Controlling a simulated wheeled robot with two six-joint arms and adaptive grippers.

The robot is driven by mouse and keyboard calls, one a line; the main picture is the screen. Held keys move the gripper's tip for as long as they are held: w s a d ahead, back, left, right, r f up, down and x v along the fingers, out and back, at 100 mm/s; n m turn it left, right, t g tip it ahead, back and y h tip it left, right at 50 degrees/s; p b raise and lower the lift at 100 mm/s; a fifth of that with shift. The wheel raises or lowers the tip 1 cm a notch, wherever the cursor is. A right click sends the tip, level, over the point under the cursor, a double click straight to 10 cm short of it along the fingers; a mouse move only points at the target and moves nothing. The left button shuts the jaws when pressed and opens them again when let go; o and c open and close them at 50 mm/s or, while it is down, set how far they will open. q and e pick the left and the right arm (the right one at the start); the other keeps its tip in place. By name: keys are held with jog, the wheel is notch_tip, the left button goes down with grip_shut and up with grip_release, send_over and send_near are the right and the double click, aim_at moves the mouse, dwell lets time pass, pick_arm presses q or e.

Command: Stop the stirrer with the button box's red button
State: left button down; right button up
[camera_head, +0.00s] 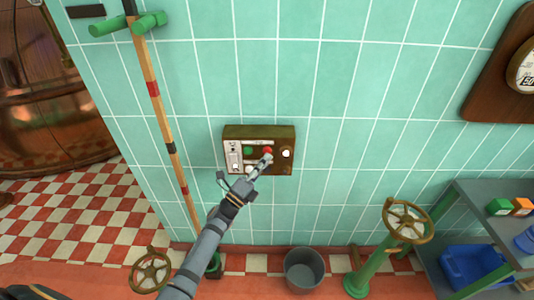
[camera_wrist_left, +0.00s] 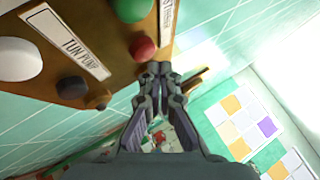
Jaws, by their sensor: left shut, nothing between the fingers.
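The button box (camera_head: 288,135) is a brown panel on the green tiled wall. Its red button (camera_head: 267,149) sits near the middle, to the right of a green button (camera_head: 247,150). My left gripper (camera_head: 266,159) is shut and empty, with its tips just below the red button. The left wrist view shows the red button (camera_wrist_left: 143,47) just above and left of the shut fingertips (camera_wrist_left: 159,68), with a small gap seeming to part them. The green button (camera_wrist_left: 130,8) is partly cut off there. The stirrer cannot be made out. My right gripper is out of view.
White buttons (camera_head: 286,153) also sit on the box. A striped pole (camera_head: 153,88) stands left of it. Below are a grey bucket (camera_head: 304,270) and handwheels (camera_head: 408,218). A shelf (camera_head: 478,202) stands at right, a copper kettle (camera_head: 60,110) at left.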

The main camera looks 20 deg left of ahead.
pick_arm(q)
jog(key=shift+w, duration=0.3)
jog(key=shift+w+a+b, duration=0.2)
jog(key=shift+w+b, duration=0.25)
dwell(0.6)
jog(key=shift+s, duration=0.15)
jog(key=shift+s+d+p, duration=0.25)
jog(key=shift+s+p, duration=0.1)
jog(key=shift+s, duration=0.4)
jog(key=s+p, duration=0.1)
jog(key=s, duration=0.1)
jog(key=s+d, duration=0.1)
jog(key=s, duration=0.1)
jog(key=shift+s+d+p, duration=0.2)
jog(key=shift+s+p, duration=0.15)
jog(key=shift+s, duration=0.05)
dwell(0.5)
